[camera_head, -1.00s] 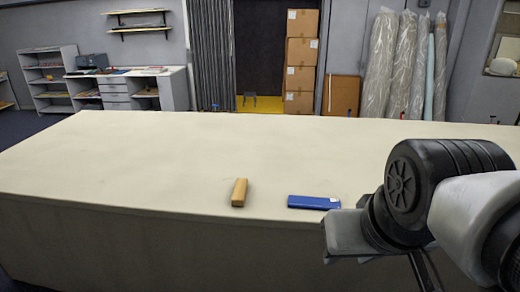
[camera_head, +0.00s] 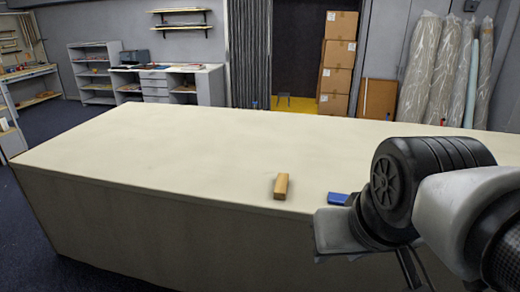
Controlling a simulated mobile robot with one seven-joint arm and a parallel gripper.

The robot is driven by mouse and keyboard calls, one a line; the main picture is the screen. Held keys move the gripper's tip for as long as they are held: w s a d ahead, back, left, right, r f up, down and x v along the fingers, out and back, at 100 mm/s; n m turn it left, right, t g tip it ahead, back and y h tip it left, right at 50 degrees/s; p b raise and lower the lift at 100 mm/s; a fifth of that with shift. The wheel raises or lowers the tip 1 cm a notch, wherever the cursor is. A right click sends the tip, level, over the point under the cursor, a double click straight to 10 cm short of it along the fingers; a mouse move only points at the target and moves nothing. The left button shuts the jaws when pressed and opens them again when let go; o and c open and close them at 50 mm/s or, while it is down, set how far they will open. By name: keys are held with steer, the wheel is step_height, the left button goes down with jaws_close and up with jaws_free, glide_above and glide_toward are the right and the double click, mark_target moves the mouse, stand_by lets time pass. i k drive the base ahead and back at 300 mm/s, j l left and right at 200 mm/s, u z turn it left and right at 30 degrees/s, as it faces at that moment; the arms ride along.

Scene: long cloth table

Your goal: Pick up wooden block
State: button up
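The wooden block (camera_head: 281,186) is a small tan bar lying on the cream cloth table (camera_head: 180,150) near its front edge. It points roughly away from me. My arm is at the right of the head view, to the right of the block and apart from it. The gripper end (camera_head: 335,232) hangs low beside the table's front side. Its fingers are not clearly visible, so I cannot tell whether it is open or shut. Nothing is seen touching the block.
A blue block (camera_head: 338,198) lies just right of the wooden block, partly hidden by my arm. The rest of the tabletop is clear. Dark floor (camera_head: 35,215) is open to the left. Shelves, stacked cartons (camera_head: 338,60) and wrapped rolls (camera_head: 435,70) stand behind the table.

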mark_target(281, 186)
steer(key=i+l+z, duration=0.2)
steer(key=i, duration=0.4)
steer(key=i+j+z, duration=0.1)
steer(key=i+j, duration=0.2)
steer(key=i+j+z, duration=0.1)
steer(key=i+j, duration=0.2)
steer(key=j, duration=0.2)
steer(key=i+j+z, duration=0.1)
steer(key=i+j, duration=0.2)
steer(key=j, duration=0.15)
